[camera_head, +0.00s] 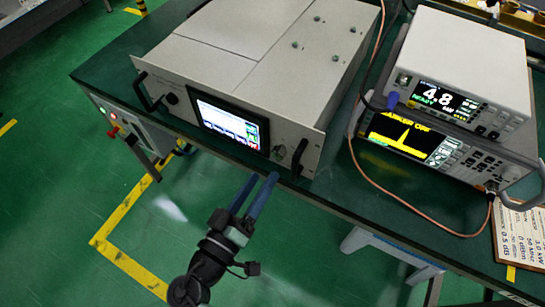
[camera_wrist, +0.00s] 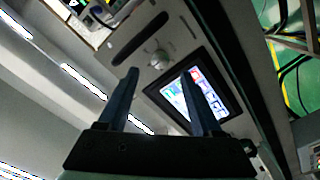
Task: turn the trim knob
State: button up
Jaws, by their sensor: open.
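A grey rack unit (camera_head: 262,75) lies on the green table with its front panel toward me. A small light knob (camera_head: 279,152) sits on that panel, between the screen and the right-hand handle. In the wrist view the knob (camera_wrist: 158,59) is silver and round, and appears between my fingertips and just beyond them. I cannot read a label naming it the trim knob. My gripper (camera_head: 260,180) is in front of the panel, below the knob in the head view. Its two blue fingers (camera_wrist: 160,72) are apart with nothing between them, and no contact with the knob shows.
The unit's lit screen (camera_head: 228,123) is beside the knob, and a black handle (camera_head: 299,158) stands out on its other side. Stacked instruments (camera_head: 462,70) and an orange cable (camera_head: 385,194) are to the right. The floor in front is open.

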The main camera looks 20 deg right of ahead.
aim_at(276, 156)
jog(key=x, duration=0.5)
jog(key=shift+w+d, duration=0.25)
grip_shut()
